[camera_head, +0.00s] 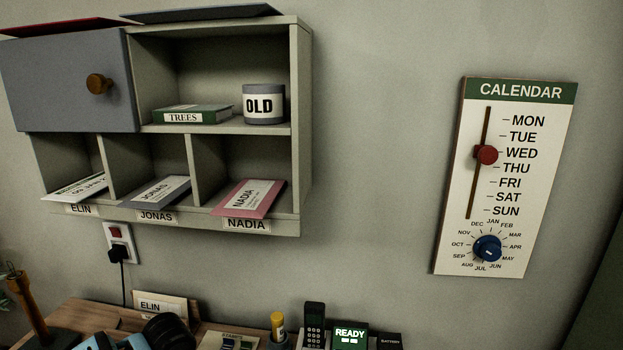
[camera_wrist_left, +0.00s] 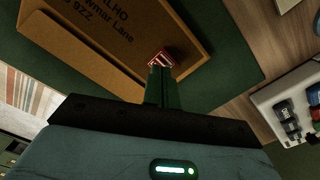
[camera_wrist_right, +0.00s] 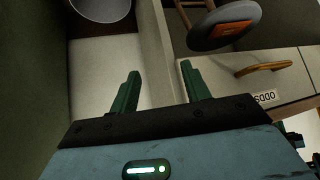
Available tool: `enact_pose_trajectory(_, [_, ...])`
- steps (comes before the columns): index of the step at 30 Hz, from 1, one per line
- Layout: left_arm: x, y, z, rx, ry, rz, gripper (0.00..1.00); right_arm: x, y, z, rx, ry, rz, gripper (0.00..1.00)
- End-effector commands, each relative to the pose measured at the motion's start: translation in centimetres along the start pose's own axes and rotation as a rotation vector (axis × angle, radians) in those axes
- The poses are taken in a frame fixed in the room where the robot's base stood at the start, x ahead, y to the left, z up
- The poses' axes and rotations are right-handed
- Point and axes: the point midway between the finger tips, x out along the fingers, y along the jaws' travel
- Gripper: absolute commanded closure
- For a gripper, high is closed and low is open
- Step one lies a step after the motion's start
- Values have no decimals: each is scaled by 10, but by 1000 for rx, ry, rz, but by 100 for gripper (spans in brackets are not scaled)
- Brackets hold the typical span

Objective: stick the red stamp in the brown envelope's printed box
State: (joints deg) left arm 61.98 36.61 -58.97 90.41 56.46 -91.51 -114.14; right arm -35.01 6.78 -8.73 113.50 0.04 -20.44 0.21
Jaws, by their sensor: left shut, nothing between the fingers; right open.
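The brown envelope (camera_wrist_left: 95,60) lies on a dark green mat (camera_wrist_left: 225,85) in the left wrist view, with a printed address partly in view. The red stamp (camera_wrist_left: 160,57) shows on the envelope near its edge, right at my left fingertips. My left gripper (camera_wrist_left: 162,68) is shut with nothing between its fingers, its tips touching or just above the stamp. The fingers hide part of the stamp, and I cannot tell whether it sits squarely in the printed box. My right gripper (camera_wrist_right: 160,80) is open and empty, away from the envelope.
A pale tray (camera_wrist_left: 270,95) with small items stands right of the mat. Below my right gripper are a round stool (camera_wrist_right: 225,25), a drawer front with a wooden handle (camera_wrist_right: 263,68) and a grey bin (camera_wrist_right: 100,8). A pigeonhole shelf (camera_head: 305,130) and a calendar board (camera_head: 455,200) hang on the wall.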

Motion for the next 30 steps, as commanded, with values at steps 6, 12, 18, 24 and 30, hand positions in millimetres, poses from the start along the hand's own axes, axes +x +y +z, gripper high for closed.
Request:
enact_pose_trajectory(6, [4, 0, 0, 0, 1, 0, 100, 0, 1, 3, -3, -5, -1, 53])
enact_pose_trajectory(12, [6, 0, 0, 0, 1, 0, 100, 0, 0, 4, -2, -8, -1, 53])
enact_pose_trajectory(18, [9, 0, 0, 0, 1, 0, 100, 1, 0, 6, 1, -10, -1, 53])
enact_pose_trajectory(24, [12, 0, 0, 0, 1, 0, 100, 1, -2, 7, 9, -11, -1, 53])
enact_pose_trajectory(30, [14, 0, 0, 0, 1, 0, 100, 2, -3, 8, 13, -14, -1, 53])
